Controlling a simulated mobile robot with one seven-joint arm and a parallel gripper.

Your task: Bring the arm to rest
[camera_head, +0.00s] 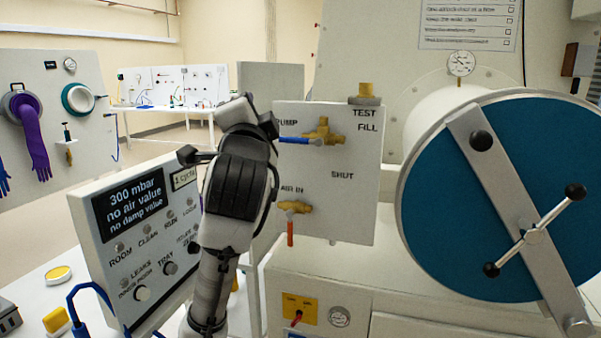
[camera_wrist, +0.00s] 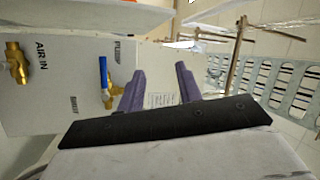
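My arm (camera_head: 235,190) rises in front of the white valve panel in the head view, bent at its dark joint. My gripper (camera_wrist: 162,78) shows in the wrist view as two purple fingers standing apart, with nothing seen between them. The brass PUMP valve (camera_head: 325,130) with its blue lever is just right of my arm; in the wrist view the blue lever (camera_wrist: 103,75) is left of the fingers. I cannot tell whether they touch. The brass AIR IN valve (camera_head: 295,207) with an orange-red lever sits lower on the panel. My fingers are not clearly seen in the head view.
A display box (camera_head: 135,240) reading 300 mbar stands left of my arm. A large round blue door (camera_head: 440,200) with a crossbar handle fills the right. A glovebox front (camera_head: 90,125) with a purple glove is at far left. Small yellow items lie at lower left.

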